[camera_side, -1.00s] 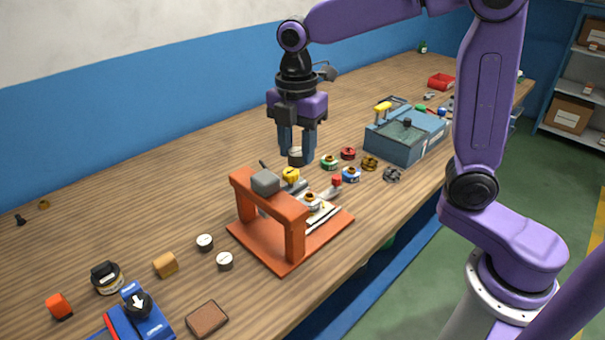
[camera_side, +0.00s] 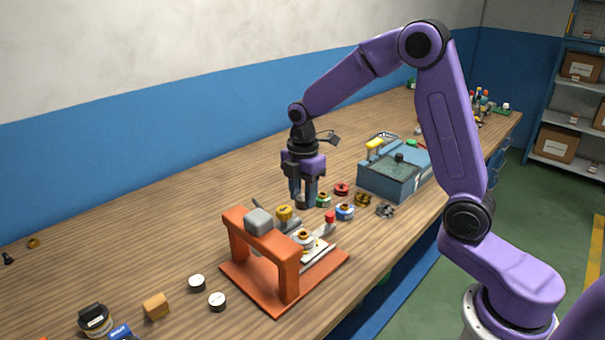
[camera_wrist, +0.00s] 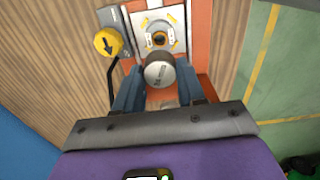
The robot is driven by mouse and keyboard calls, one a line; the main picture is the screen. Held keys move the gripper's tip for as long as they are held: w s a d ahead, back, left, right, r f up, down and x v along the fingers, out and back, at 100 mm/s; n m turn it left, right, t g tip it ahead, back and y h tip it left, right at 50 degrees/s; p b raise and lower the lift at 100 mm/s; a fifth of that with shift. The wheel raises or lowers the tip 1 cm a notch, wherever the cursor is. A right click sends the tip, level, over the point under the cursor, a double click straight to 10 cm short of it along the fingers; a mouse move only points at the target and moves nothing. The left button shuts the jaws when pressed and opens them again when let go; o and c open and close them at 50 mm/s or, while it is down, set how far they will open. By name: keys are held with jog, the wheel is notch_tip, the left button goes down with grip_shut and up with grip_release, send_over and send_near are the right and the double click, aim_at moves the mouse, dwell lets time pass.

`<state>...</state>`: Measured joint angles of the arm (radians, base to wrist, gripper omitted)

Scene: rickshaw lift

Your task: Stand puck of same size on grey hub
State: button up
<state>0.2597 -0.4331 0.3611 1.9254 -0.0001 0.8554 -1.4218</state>
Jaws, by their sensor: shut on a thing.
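My gripper (camera_side: 304,196) points down behind the orange fixture and is shut on a dark puck with a pale marked top (camera_side: 301,204). The puck shows between the fingers in the wrist view (camera_wrist: 160,72). It seems held above the table; the exact gap is unclear. The grey hub (camera_side: 385,211) stands on the table to the right of my gripper, at the right end of a cluster of hubs. Two white-topped pucks, one (camera_side: 197,283) and another (camera_side: 217,301), sit on the table left of the fixture.
The orange fixture (camera_side: 288,285) holds a pale hub-like part (camera_side: 303,238), with a yellow knob (camera_side: 285,212) beside it. Green (camera_side: 323,200), red (camera_side: 342,189), gold (camera_side: 362,199) and blue (camera_side: 345,211) hubs stand close together. A blue-grey box (camera_side: 385,182) stands behind them.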

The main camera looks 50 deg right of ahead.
jog(key=shift+f, duration=3.8)
jog(key=shift+f, duration=0.45)
jog(key=o, duration=1.7)
jog(key=shift+c, duration=0.2)
jog(key=shift+r, duration=0.15)
jog(key=shift+r, duration=3.4)
